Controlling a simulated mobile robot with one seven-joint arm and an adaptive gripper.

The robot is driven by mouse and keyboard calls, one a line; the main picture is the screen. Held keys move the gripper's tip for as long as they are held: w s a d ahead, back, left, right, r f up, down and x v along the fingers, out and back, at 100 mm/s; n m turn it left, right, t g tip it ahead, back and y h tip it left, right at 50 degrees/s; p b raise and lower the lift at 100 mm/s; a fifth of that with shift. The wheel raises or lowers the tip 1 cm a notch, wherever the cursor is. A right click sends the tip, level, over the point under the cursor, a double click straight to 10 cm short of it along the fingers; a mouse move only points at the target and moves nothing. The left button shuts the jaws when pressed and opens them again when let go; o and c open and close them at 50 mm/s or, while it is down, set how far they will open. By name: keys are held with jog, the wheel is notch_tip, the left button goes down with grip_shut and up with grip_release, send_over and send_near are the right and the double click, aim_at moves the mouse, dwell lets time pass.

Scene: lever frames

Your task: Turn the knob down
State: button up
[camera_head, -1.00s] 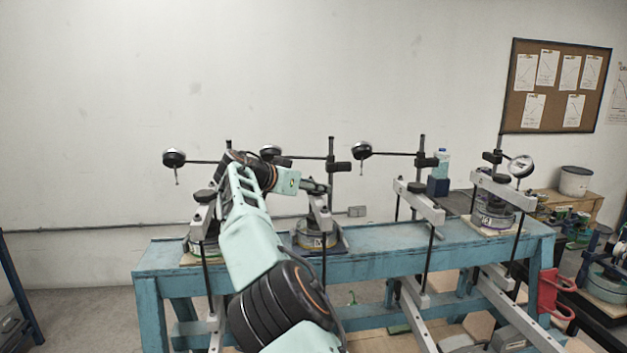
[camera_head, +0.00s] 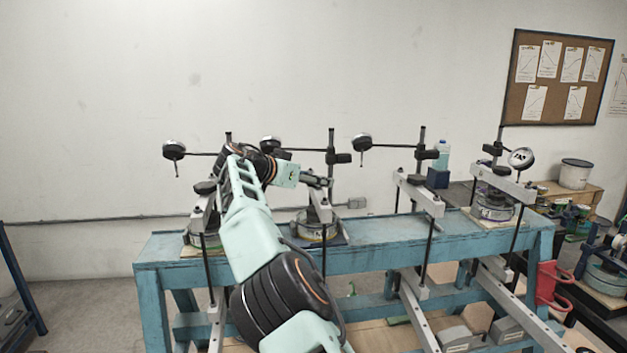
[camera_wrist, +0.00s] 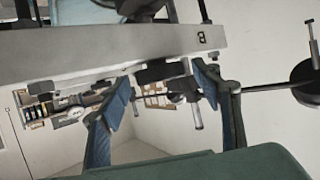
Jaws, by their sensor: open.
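My gripper (camera_head: 317,182) is at the second lever frame from the left, at the top of its grey lever beam (camera_head: 322,207). In the wrist view my gripper (camera_wrist: 165,73) is open, its two blue-padded fingers spread apart. The grey beam, marked with a letter B (camera_wrist: 201,38), crosses the upper part of that view. A dark knob (camera_wrist: 160,71) on the beam's edge shows between the fingers, with no clear contact. In the head view this knob is hard to make out behind my gripper.
The blue bench (camera_head: 390,250) carries other lever frames with black knobs, one at the left (camera_head: 205,187) and one to the right (camera_head: 417,179). Dial gauges on rods (camera_head: 362,143) stand behind.

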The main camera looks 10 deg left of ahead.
jog(key=v, duration=1.2)
jog(key=shift+f, duration=0.15)
